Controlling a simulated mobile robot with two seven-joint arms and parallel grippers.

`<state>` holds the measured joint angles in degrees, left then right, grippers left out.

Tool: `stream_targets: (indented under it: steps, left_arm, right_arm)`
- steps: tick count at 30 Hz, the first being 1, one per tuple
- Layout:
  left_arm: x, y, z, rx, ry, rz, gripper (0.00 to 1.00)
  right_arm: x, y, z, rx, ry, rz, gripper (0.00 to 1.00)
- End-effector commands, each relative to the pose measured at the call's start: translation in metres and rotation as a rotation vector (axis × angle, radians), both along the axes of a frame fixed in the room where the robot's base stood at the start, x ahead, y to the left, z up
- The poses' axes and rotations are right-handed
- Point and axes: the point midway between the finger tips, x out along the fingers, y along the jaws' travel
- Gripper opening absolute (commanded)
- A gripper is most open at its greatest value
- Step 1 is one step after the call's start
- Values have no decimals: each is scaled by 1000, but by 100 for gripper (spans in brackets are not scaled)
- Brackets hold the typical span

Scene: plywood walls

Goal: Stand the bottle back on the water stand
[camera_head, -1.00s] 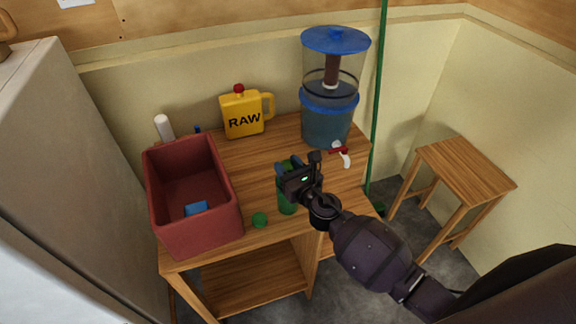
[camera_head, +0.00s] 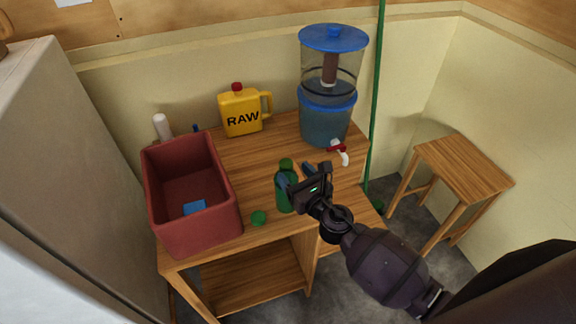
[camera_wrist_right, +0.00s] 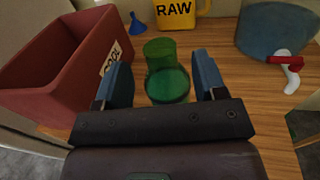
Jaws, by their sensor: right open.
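A green bottle (camera_head: 287,193) stands upright near the front edge of the wooden water stand (camera_head: 257,170). In the right wrist view the bottle (camera_wrist_right: 166,84) shows between my two blue fingers, with gaps on both sides. My right gripper (camera_head: 301,181) is open, just right of the bottle in the head view, and partly covers its side. A small round green piece, perhaps a cap (camera_head: 259,218), lies on the stand left of the bottle. My left gripper is not in view.
A red bin (camera_head: 225,205) with a blue item inside stands left. A yellow RAW jug (camera_head: 241,114) and a blue water dispenser (camera_head: 326,117) with a red-handled tap (camera_head: 338,150) stand behind. A small stool (camera_head: 465,168) is at the right.

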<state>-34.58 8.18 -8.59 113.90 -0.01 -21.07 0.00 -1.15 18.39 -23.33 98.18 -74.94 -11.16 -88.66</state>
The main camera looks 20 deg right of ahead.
Motion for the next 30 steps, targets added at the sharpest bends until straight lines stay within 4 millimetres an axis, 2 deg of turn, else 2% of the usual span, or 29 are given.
stream_targets:
  steps: [1,6,12,23,26,29,30]
  left_arm:
    - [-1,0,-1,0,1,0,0]
    - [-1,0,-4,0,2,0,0]
    - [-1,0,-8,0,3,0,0]
    - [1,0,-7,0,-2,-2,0]
    - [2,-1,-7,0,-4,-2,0]
    - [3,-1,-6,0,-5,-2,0]
    - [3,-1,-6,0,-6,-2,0]
  right_arm:
    - [-11,-3,-1,0,2,0,64]
    - [-41,-9,-2,0,2,1,64]
    - [-65,-15,-1,1,1,1,64]
    - [-76,-18,-1,36,14,-6,64]
    - [-81,-24,-8,190,71,-38,64]
    - [-92,-36,-20,484,170,-106,64]
    - [-98,-42,-27,630,215,-141,64]
